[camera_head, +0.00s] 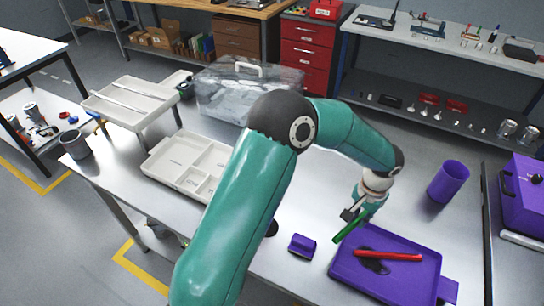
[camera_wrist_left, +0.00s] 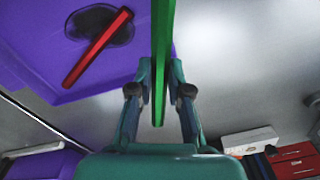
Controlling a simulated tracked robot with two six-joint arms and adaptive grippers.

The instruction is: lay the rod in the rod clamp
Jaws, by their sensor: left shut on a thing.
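My left gripper (camera_head: 355,212) is shut on a green rod (camera_head: 348,230) and holds it at the left edge of the purple tray. In the left wrist view the green rod (camera_wrist_left: 162,60) runs between the two fingers (camera_wrist_left: 160,85). A red rod (camera_head: 388,254) lies on the purple tray (camera_head: 415,285), over a dark patch (camera_head: 372,265). The red rod also shows in the left wrist view (camera_wrist_left: 97,48). A small purple block (camera_head: 302,245) stands on the table left of the tray. I cannot tell which thing is the rod clamp. My right gripper is not in view.
A purple cup (camera_head: 448,181) and a purple box (camera_head: 524,198) stand at the right. A white compartment tray (camera_head: 165,172), a clear case (camera_head: 225,95) and a grey cup (camera_head: 75,146) are at the left and back. Bare table lies between the case and the purple tray.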

